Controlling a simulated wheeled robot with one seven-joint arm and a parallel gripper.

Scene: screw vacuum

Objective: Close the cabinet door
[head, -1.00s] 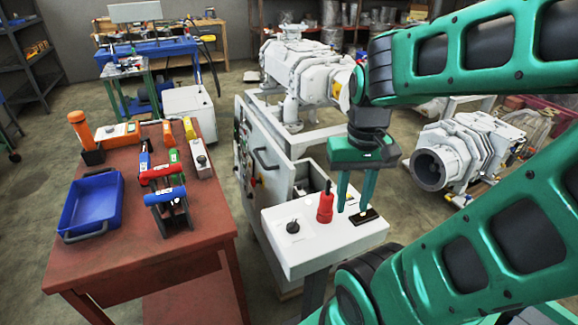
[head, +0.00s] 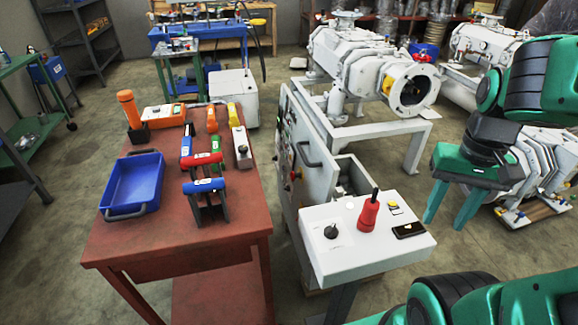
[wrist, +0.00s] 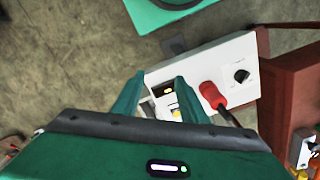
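The grey cabinet door (head: 300,150) stands open, swung out toward me beside the red table. It carries a dark curved handle (head: 307,155) and several buttons and knobs. The cabinet's body (head: 352,170) shows to the right of the door, its inside partly hidden behind the white control box. My gripper (head: 450,212) is to the right of the control box, apart from the door, with its two green fingers spread and nothing between them. In the wrist view, the open fingers (wrist: 160,82) show over the control box; the door is not clear there.
The white control box (head: 335,252) with a red-based lever (head: 369,212) stands in front of the cabinet. The red table (head: 150,245) with a blue tray (head: 133,184) is close on the door's left. A white pump (head: 385,75) stands behind; the floor at right is partly clear.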

